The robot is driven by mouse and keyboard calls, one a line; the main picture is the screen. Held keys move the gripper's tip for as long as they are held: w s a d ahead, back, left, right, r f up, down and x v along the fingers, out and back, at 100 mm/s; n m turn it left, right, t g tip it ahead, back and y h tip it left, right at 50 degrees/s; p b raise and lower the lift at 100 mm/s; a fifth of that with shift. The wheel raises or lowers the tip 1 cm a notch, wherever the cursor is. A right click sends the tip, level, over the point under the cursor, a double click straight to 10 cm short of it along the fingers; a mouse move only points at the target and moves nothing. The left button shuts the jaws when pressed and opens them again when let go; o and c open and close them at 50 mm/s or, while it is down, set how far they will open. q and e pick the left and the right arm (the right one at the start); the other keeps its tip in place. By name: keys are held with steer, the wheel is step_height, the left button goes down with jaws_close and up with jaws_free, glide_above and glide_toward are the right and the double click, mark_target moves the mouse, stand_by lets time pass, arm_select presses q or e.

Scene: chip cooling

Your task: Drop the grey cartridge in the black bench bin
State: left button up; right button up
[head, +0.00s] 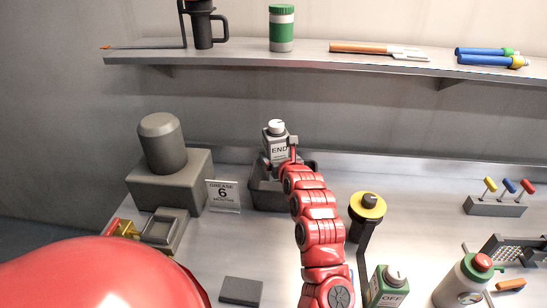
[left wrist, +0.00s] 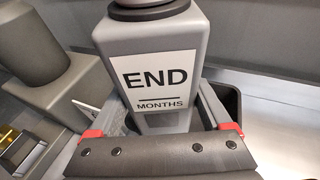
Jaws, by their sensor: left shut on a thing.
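The grey cartridge (head: 273,133) has a white cap and a white label reading END. It is upright between the fingers of my left gripper (head: 287,160), which is shut on it. In the left wrist view the cartridge (left wrist: 150,28) fills the middle, with a finger of the gripper (left wrist: 162,120) on each side. The black bench bin (head: 265,196) stands on the bench just below the cartridge, partly hidden by my arm. A dark part of the bin (left wrist: 231,100) shows beyond the right finger. How far the cartridge is above the bin is hard to tell. My right gripper is not in view.
A grey block with a cylinder (head: 162,143) and a GREASE 6 MONTHS sign (head: 223,195) stand left of the bin. A yellow-ringed black post (head: 367,206) is to its right. Green-and-grey OFF container (head: 388,286) and white bottle (head: 462,284) are nearer. A shelf (head: 300,52) runs above.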

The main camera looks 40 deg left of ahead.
arm_select(q)
steer(key=shift+w+a, duration=0.1)
steer(key=shift+a, duration=0.25)
steer(key=f+p, duration=0.2)
steer(key=f, duration=0.1)
steer(key=shift+w+a, duration=0.1)
steer(key=shift+a, duration=0.25)
steer(key=shift+f, duration=0.3)
steer(key=shift+f, duration=0.1)
steer(key=shift+f+b, duration=0.65)
steer(key=shift+b, duration=0.15)
